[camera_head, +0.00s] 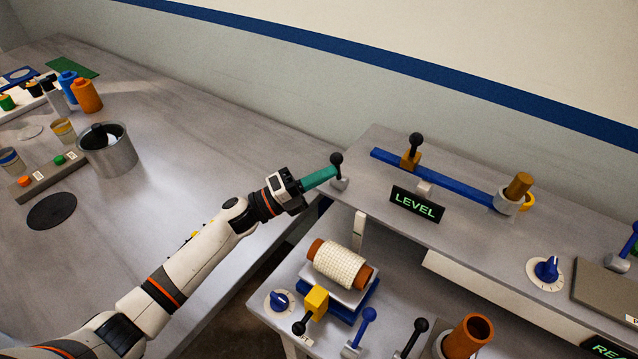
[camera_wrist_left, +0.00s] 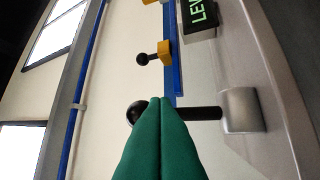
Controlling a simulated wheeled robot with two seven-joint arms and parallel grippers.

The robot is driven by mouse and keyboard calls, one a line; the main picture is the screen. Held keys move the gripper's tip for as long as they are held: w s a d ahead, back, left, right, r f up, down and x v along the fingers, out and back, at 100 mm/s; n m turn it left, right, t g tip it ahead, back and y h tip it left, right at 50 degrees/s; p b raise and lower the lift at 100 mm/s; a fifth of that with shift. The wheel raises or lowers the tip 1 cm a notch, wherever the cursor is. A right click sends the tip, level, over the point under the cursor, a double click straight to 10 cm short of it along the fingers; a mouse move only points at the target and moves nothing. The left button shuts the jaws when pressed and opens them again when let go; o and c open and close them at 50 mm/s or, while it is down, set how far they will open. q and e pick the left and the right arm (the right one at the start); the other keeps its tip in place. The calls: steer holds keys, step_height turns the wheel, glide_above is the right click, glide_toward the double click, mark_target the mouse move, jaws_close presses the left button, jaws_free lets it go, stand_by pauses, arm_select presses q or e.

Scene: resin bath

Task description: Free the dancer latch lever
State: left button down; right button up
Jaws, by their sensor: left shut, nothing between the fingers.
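A black ball-topped lever (camera_head: 337,160) stands on a small grey base at the left end of the raised shelf; no label tells whether it is the dancer latch lever. In the left wrist view the lever (camera_wrist_left: 205,113) runs sideways from its grey base, and the fingers hide its middle. My left gripper (camera_head: 332,172) has its green fingers shut and empty. Its tips are right at this lever; I cannot tell if they touch it. The fingertips (camera_wrist_left: 160,101) overlap the shaft just below the ball in the left wrist view. My right gripper is out of view.
Behind the LEVEL sign (camera_head: 416,205), a blue bar (camera_head: 450,178) carries an orange block with a black knob (camera_head: 416,140). The lower shelf holds a cream roll (camera_head: 340,265), a blue lever (camera_head: 364,325) and a black lever (camera_head: 413,335). A metal pot (camera_head: 110,155) stands on the left table.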

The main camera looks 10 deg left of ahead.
arm_select(q)
steer(key=shift+w+d+r+n+y, duration=0.15)
steer(key=shift+w+r+n+y, duration=0.15)
steer(key=shift+r+y, duration=0.25)
steer(key=shift+w+d+p, duration=0.1)
steer(key=shift+w+p, duration=0.2)
steer(key=shift+w+d+r, duration=0.1)
steer(key=shift+w+r, duration=0.05)
steer(key=shift+w, duration=0.1)
steer(key=shift+w+d+r+b, duration=0.1)
steer(key=shift+w+d+b, duration=0.15)
steer(key=shift+w+b, duration=0.35)
steer(key=shift+w+d+r+b, duration=0.1)
steer(key=shift+w+d+b, duration=0.15)
steer(key=shift+w+b, duration=0.3)
steer(key=shift+r, duration=0.1)
steer(key=shift+r, duration=0.1)
